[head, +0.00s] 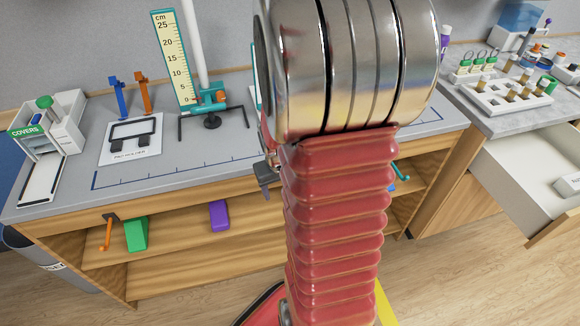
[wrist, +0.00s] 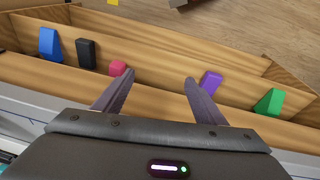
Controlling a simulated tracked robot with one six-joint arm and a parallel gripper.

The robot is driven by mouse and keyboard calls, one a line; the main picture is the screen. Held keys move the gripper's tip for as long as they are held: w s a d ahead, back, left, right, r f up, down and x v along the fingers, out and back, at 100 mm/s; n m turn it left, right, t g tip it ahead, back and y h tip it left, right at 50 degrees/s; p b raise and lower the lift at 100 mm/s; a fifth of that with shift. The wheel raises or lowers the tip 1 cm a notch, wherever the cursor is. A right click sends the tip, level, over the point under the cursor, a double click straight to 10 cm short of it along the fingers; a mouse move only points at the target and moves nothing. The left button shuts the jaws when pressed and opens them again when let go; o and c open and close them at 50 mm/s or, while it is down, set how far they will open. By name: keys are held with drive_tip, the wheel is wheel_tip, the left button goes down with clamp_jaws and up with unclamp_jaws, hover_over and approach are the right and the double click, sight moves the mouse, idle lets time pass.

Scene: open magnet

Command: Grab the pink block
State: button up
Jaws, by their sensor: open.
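The pink block (wrist: 118,68) is small and lies on the wooden shelf, seen in the wrist view just above and left of my left finger's tip. My gripper (wrist: 159,76) is open, with its two dark fingers spread wide and nothing between them but bare shelf. The block is outside the gap, on the left side; I cannot tell whether the finger touches it. In the head view the pink block is not seen, and my own arm covers the middle of the shelf.
In the wrist view a black block (wrist: 86,53) and a blue block (wrist: 50,44) stand left of the pink one. A purple block (wrist: 211,82) and a green block (wrist: 268,102) are to the right. The shelf (head: 180,245) lies under the grey worktop (head: 75,185).

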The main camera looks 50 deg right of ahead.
drive_tip(key=s+d+f+m+t+h, duration=0.1)
drive_tip(key=d+f+t+h, duration=0.2)
drive_tip(key=d+f, duration=0.6)
drive_tip(key=s+d+f+m+t+h, duration=0.1)
drive_tip(key=d+f+t+h, duration=0.2)
drive_tip(key=f, duration=1.1)
drive_tip(key=d+t, duration=0.3)
drive_tip(key=d, duration=0.3)
drive_tip(key=shift+s+f, duration=0.2)
drive_tip(key=shift+f, duration=0.1)
drive_tip(key=shift+d, duration=0.1)
drive_tip(key=shift+x, duration=4.35)
drive_tip(key=shift+w, duration=0.1)
drive_tip(key=shift+x, duration=2.5)
